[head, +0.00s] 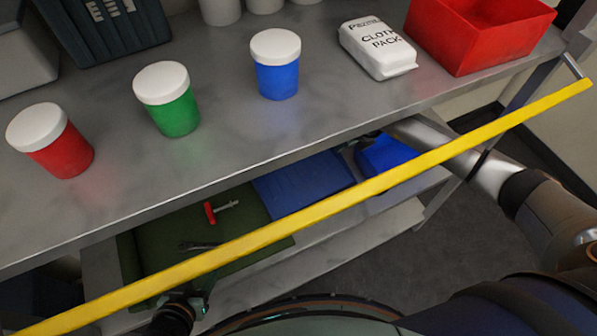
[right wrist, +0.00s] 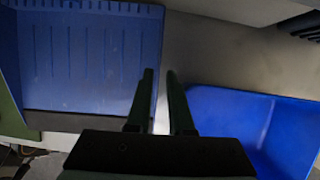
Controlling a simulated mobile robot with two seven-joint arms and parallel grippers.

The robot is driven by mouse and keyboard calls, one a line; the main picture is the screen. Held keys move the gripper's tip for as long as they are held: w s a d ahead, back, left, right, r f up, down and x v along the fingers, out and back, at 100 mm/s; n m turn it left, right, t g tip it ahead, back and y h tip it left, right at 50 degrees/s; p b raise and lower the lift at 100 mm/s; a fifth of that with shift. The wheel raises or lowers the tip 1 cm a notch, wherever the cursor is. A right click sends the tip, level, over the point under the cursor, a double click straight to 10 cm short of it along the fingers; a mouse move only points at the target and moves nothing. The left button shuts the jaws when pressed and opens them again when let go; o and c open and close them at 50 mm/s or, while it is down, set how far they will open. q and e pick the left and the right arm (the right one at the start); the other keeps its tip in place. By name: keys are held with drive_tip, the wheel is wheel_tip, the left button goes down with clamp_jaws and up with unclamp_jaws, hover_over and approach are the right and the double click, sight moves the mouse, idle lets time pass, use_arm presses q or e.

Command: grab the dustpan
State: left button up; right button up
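A flat blue ribbed pan, which looks like the dustpan (head: 303,186), lies on the lower shelf under the table's front edge. In the right wrist view the dustpan (right wrist: 90,55) fills the upper left, with ridges along one end. My right gripper (head: 370,138) reaches under the table edge, partly hidden, between the dustpan and a blue bin. In the right wrist view the right gripper (right wrist: 160,74) has its fingers apart with a narrow empty gap, just right of the dustpan's side. My left gripper (head: 190,302) shows only in part at the bottom left, near the green tray.
A yellow bar (head: 330,206) runs in front of the table. The blue bin (head: 385,156) is right of the dustpan; it also shows in the right wrist view (right wrist: 240,115). A green tray (head: 150,250) holds tools. Jars, a cloth pack (head: 377,48) and a red bin (head: 480,40) stand above.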

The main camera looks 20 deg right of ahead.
drive_tip(key=b+x, duration=0.1)
drive_tip(key=x, duration=0.3)
drive_tip(key=shift+w+f, duration=0.1)
drive_tip(key=shift+f, duration=0.2)
drive_tip(key=shift+c, duration=0.4)
clamp_jaws()
idle(0.8)
